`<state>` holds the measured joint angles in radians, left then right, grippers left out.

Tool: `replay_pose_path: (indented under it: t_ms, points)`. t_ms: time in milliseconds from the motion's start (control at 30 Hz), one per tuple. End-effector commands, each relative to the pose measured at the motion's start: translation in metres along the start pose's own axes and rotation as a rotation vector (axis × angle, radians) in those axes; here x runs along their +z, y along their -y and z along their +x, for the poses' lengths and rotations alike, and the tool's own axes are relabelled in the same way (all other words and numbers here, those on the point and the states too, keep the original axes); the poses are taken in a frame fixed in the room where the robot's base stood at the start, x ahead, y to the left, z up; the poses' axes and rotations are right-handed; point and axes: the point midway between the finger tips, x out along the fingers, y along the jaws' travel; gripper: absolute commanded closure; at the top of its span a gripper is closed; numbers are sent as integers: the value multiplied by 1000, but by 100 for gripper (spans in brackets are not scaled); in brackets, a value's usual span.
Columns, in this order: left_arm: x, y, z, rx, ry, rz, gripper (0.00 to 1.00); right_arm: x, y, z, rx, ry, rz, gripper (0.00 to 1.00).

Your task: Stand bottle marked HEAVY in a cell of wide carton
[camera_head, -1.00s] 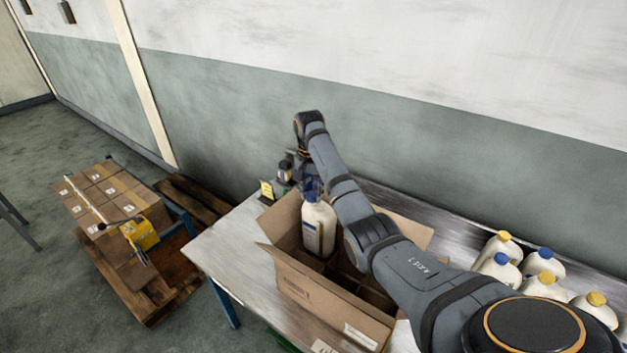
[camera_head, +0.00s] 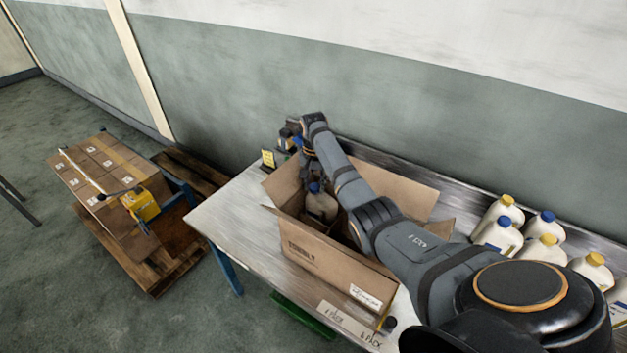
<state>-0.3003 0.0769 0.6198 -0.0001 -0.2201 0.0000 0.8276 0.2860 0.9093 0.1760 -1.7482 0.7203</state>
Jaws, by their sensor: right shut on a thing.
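The open cardboard carton (camera_head: 330,262) stands on the table with its flaps spread. A white bottle (camera_head: 322,207) with a blue cap is upright inside it, toward the left end, its lower part hidden by the front wall. I cannot read its label. My right arm reaches over the carton from the lower right, and my right gripper (camera_head: 311,178) is shut on the bottle at its top. The fingers are small and partly hidden by the arm, which also covers much of the carton's inside. My left gripper is not in view.
Several white bottles with blue or yellow caps (camera_head: 497,236) stand at the table's right. The metal table (camera_head: 231,222) is bare left of the carton. A pallet with boxes (camera_head: 105,175) is on the floor at left.

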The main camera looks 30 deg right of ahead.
Motion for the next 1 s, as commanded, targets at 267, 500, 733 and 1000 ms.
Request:
replay_pose_path:
  t_ms: [267, 500, 733, 1000]
  points:
    - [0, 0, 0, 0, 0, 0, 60, -1, 0, 0, -2, -3, 0, 100]
    - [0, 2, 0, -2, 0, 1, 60, -1, 0, 0, -2, -3, 0, 100]
    - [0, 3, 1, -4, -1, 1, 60, -1, 0, 3, -1, -2, 0, 100]
    - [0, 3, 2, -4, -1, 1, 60, 0, 0, 10, -1, -2, 0, 100]
